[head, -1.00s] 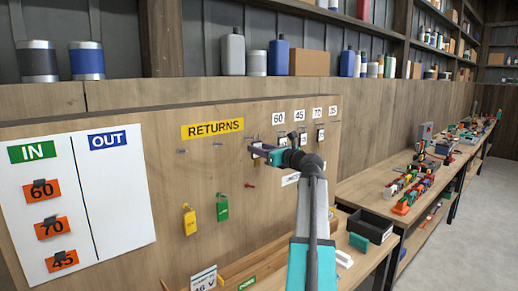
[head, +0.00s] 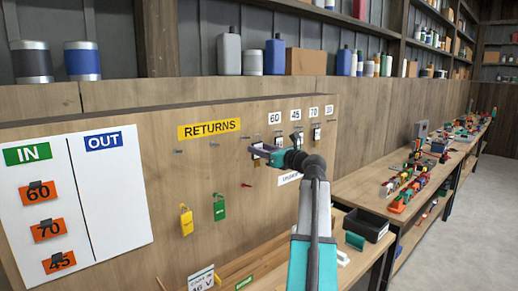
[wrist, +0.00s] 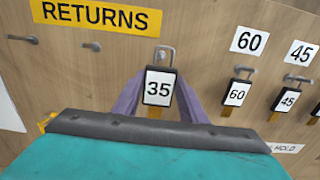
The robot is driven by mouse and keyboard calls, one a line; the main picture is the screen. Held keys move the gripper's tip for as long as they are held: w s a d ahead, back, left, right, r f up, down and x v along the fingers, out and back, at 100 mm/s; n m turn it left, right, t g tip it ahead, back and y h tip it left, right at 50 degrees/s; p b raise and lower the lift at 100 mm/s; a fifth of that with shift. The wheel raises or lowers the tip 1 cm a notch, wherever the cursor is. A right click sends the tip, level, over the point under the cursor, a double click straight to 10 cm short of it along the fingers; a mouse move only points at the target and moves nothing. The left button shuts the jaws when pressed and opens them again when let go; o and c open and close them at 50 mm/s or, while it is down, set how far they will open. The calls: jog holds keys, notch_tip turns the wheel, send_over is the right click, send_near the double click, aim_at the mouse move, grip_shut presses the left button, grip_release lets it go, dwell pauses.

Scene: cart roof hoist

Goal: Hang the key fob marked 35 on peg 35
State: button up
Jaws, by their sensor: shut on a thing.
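The key fob marked 35 (wrist: 158,88) is a black-framed white tag with a metal ring above it. My gripper (wrist: 158,100) is shut on it, with a purple finger on each side, and the number faces the wrist camera. In the head view my gripper (head: 262,150) is in front of the board, left of and below the label 60; the fob is hard to make out there. The label 35 (head: 328,109) is the rightmost of the row of number labels and looks partly blurred. I cannot make out its peg.
Fobs marked 60 (wrist: 236,93) and 45 (wrist: 287,101) hang on pegs right of my gripper. The RETURNS sign (head: 209,128) has bare pegs below it. Yellow (head: 186,220) and green (head: 219,207) tags hang lower left. A workbench (head: 372,187) stands at right.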

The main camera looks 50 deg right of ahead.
jog(key=shift+s+a+p, duration=0.2)
jog(key=shift+s+p, duration=0.25)
jog(key=shift+s, duration=1.3)
notch_tip(320, 180, down, 8)
jog(key=b, duration=0.8)
